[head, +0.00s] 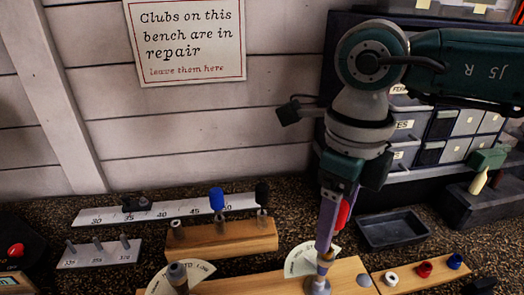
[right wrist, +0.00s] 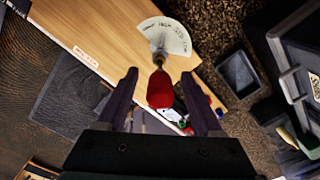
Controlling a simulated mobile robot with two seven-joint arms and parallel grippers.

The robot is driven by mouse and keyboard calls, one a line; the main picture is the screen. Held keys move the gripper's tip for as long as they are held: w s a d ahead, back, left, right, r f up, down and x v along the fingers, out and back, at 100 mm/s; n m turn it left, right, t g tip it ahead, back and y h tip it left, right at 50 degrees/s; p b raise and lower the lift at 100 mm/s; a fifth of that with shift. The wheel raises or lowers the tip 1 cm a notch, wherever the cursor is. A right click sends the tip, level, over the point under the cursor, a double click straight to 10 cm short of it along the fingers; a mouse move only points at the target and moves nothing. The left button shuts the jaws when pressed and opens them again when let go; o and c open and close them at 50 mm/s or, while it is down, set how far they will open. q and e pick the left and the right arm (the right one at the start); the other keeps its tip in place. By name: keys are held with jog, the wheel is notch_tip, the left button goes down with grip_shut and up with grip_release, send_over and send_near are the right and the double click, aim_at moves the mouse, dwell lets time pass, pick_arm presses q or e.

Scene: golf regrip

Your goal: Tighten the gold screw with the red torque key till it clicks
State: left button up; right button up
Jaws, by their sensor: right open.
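The red torque key (right wrist: 160,92) shows in the right wrist view with its handle towards me, between the two fingers of my right gripper (right wrist: 159,76). The fingers are apart, with gaps beside the handle. In the head view, the red handle (head: 343,214) is partly hidden behind a purple finger of the right gripper (head: 326,240), which points down. A small gold part (right wrist: 158,58), perhaps the gold screw or its fitting, shows at the key's far end beside a pale fan-shaped card (right wrist: 171,36). The key's tip is hidden, so its seating cannot be told. My left gripper is not in view.
A wooden rack (head: 225,243) holds a blue-handled key (head: 216,199) and a black-handled key (head: 262,193). A second fan card (head: 195,270) lies at left. An empty dark tray (head: 392,229) and a wooden strip with coloured rings (head: 425,272) are at right.

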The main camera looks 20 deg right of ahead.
jog(key=shift+f, duration=0.1)
grip_shut()
dwell(0.5)
dwell(0.6)
jog(key=shift+m+p, duration=0.4)
jog(key=shift+m, duration=0.8)
jog(key=m, duration=0.2)
jog(key=shift+m+p, duration=0.3)
jog(key=shift+m, duration=0.4)
